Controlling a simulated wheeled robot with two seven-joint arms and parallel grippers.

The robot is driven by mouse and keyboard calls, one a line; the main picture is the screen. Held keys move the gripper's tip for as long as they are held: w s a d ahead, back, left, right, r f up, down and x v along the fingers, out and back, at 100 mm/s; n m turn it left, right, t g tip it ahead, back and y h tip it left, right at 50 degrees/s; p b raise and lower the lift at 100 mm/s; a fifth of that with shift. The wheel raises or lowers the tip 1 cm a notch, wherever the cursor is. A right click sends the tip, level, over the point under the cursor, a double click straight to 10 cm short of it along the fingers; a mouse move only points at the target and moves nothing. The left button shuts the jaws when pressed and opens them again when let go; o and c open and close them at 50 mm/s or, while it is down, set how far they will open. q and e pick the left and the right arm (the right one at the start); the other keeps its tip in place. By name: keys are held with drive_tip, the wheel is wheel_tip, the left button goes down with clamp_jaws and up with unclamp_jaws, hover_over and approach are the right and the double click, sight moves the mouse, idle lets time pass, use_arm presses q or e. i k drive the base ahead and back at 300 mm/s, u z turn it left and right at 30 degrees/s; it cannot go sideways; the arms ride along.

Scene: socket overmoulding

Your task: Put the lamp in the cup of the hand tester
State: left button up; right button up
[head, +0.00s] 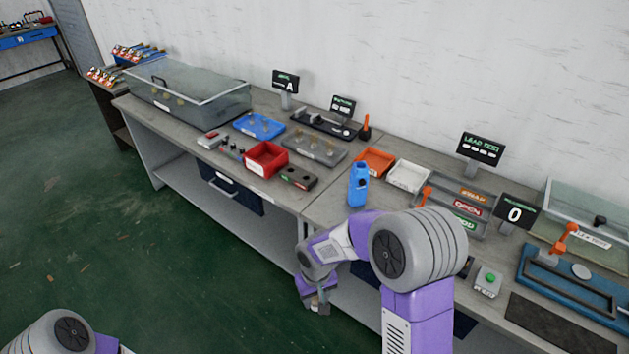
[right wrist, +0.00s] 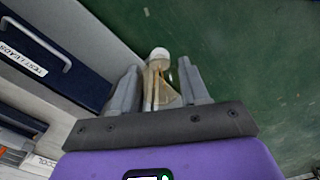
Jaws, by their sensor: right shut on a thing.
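My right gripper (head: 318,305) hangs in front of the bench, below the level of its top. In the right wrist view the gripper (right wrist: 160,88) is shut on the lamp (right wrist: 158,55), which has a pale cap and a clear amber-tinted body between the fingers. In the head view the lamp is too small to make out well. A blue upright device (head: 358,185), which looks like the hand tester, stands on the bench above and right of the gripper, apart from it. Its cup cannot be made out clearly. My left gripper is outside the views; only part of that arm shows.
An orange tray (head: 375,161) and a white tray (head: 408,177) lie behind the blue device. A red bin (head: 266,160) and a dark block with holes (head: 298,177) are to its left. A drawer with a handle (right wrist: 38,45) is close to the right gripper.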

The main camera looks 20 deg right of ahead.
sight(360, 170)
drive_tip(key=u, duration=0.5)
drive_tip(key=i, duration=0.4)
drive_tip(key=z, duration=0.6)
drive_tip(key=i, duration=0.75)
drive_tip(key=z, duration=0.75)
